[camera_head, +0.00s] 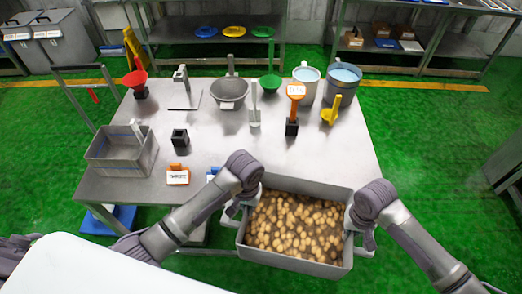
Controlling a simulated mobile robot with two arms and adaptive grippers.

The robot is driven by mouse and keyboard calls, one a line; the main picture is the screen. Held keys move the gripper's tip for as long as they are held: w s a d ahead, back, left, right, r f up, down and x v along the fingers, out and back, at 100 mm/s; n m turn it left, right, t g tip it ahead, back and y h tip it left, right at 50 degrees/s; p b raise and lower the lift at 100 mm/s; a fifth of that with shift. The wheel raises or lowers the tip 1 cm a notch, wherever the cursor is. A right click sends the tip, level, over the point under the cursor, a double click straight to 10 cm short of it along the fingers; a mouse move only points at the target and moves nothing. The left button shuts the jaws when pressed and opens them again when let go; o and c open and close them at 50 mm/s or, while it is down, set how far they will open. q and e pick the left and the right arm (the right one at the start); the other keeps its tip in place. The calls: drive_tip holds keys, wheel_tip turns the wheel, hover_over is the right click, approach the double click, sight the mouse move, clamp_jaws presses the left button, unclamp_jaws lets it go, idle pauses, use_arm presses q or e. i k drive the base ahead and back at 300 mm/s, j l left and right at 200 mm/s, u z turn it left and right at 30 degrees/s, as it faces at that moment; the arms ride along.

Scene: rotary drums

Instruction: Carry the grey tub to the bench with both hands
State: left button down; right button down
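The grey tub (298,264) is a rectangular open container filled with small round tan items, like potatoes. It is at the front edge of the steel bench (330,150), its far side overlapping the bench edge in the picture. I cannot tell whether it touches the bench. My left gripper (237,207) is at the handle on the tub's left end and appears shut on it. My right gripper (358,232) is at the handle on the right end and also appears shut on it. The fingers are partly hidden by the wrists.
A second, empty grey container (112,168) stands at the bench's left. A grey pan (229,92), scoops and buckets (341,84) line the back. The bench's middle and right front are mostly clear.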

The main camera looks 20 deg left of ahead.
sight(307, 172)
drive_tip(key=i, duration=0.9)
